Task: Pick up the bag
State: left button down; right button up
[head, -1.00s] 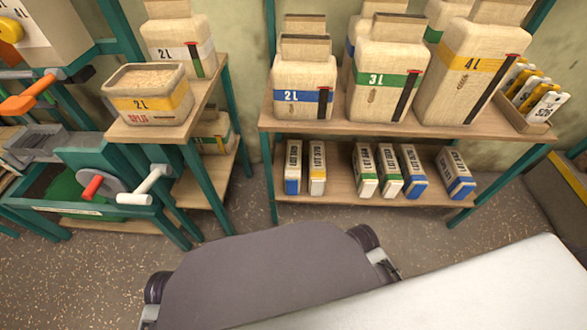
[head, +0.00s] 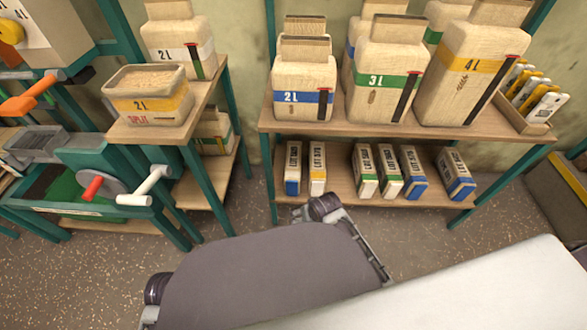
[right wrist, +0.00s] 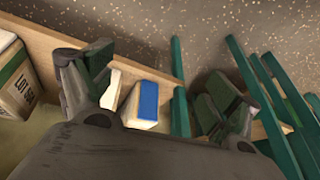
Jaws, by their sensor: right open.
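Several large beige bags with lids stand on the upper shelf: a blue-band 2L bag (head: 304,92), a green-band 3L bag (head: 385,80) and a yellow-band 4L bag (head: 465,70). The leftmost is a white packet with a blue end (head: 292,168). In the right wrist view my right gripper (right wrist: 153,95) is open. That blue-ended packet (right wrist: 148,103) shows between its spread fingers; contact is not clear. Which bag is meant cannot be told. My left gripper's fingers do not show.
A yellow-end packet (head: 317,168) stands close beside the blue-ended one. The upper shelf board (head: 345,126) overhangs the packets. Teal legs flank the rack. A crank machine (head: 105,180) is left.

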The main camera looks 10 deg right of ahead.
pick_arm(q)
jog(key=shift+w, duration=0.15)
pick_arm(e)
jog(key=w+d+m+h, duration=0.2)
jog(key=w, duration=1.2)
jog(key=shift+w+m, duration=0.3)
jog(key=shift+w, duration=0.05)
